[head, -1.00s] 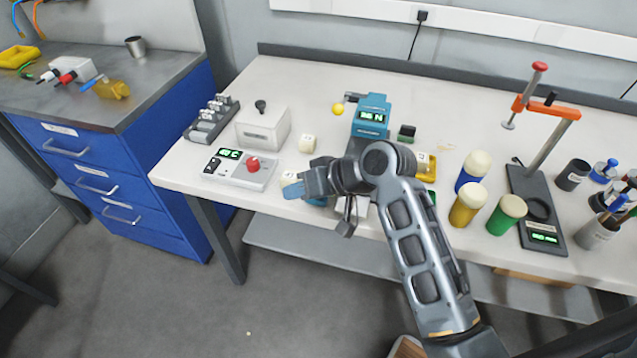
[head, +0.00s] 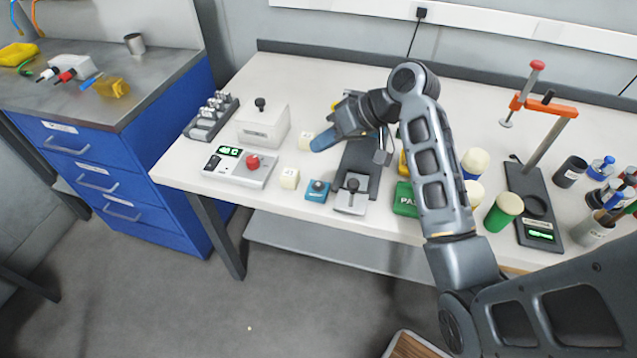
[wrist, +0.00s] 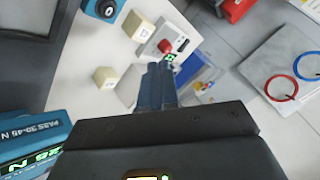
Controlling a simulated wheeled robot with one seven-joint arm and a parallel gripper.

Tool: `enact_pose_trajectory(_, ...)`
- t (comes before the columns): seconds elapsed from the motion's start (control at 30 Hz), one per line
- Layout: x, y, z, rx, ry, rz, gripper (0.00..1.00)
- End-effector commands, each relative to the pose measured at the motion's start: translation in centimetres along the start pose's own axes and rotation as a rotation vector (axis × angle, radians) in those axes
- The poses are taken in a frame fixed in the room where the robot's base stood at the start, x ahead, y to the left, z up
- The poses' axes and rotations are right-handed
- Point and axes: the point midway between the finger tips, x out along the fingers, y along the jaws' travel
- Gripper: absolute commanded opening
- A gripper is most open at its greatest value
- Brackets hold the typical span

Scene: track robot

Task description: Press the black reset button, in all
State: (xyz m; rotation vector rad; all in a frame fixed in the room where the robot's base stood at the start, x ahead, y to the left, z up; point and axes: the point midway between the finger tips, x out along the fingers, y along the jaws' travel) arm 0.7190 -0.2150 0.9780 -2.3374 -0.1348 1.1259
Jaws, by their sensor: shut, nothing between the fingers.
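A small blue box with a round black button (head: 318,186) on top stands near the front edge of the bench, left of a grey fixture. It also shows at the top of the wrist view as a blue box with a black button (wrist: 107,9), partly cut off. I cannot read any label on it. My gripper (head: 322,142) is shut and empty, with blue fingers pointing left. In the head view it is behind the black button, apart from it. In the wrist view the closed fingertips (wrist: 160,67) lie below and right of the button.
A grey control box (head: 242,168) with a red button and green display stands to the left. Two cream cubes (head: 289,178) (head: 306,140) are close by. A white box with a black knob (head: 263,122) stands behind. The grey fixture (head: 352,192) and a green block (head: 405,199) are to the right.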

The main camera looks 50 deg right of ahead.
Motion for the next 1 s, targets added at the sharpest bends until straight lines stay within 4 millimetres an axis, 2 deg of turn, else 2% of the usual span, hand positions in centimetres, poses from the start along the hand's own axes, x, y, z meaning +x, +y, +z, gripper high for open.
enact_pose_trajectory(0.27, 1.3, 1.0, 1.0, 0.003, -0.001, 0.001, 0.00)
enact_pose_trajectory(0.73, 5.5, 3.9, 4.0, 0.001, -0.001, 0.000, 0.00)
enact_pose_trajectory(1.0, 6.1, 4.4, 4.5, 0.001, 0.000, 0.000, 0.00)
